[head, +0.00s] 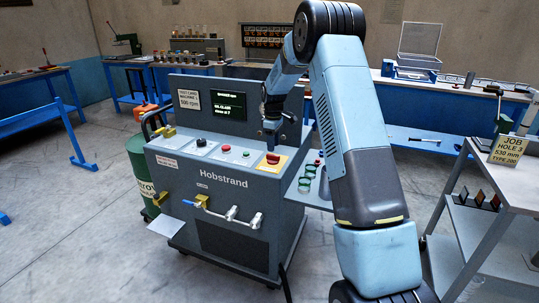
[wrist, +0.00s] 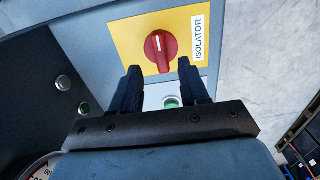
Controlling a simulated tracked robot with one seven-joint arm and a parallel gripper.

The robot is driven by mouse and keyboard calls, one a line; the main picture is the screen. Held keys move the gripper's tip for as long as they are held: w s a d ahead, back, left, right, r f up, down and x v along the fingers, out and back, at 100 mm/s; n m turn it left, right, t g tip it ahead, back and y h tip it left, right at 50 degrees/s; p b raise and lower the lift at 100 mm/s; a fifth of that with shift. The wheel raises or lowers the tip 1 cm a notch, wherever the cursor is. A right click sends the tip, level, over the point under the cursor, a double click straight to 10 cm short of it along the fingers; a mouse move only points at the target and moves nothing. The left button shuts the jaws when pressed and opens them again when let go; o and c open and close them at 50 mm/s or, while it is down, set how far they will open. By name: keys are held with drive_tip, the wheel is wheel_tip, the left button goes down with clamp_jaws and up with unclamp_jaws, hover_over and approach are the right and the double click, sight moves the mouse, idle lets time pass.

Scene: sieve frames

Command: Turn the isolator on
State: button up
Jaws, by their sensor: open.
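The isolator is a red rotary knob (wrist: 160,50) on a yellow plate (wrist: 128,38), with a white label reading ISOLATOR beside it in the wrist view. In the head view the isolator (head: 273,158) sits at the right end of the grey Hobstrand machine's sloped panel. My gripper (wrist: 159,68) is open, its two dark fingers below and to either side of the knob in the wrist view, apart from it. In the head view my gripper (head: 271,127) hangs above the isolator.
The machine (head: 222,186) has other buttons on its panel, including a red one (head: 226,148), and a screen (head: 228,107) behind. A green drum (head: 140,172) stands left; a trolley (head: 505,225) stands right.

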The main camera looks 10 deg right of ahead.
sight(273, 155)
drive_tip(key=shift+f, duration=2.6)
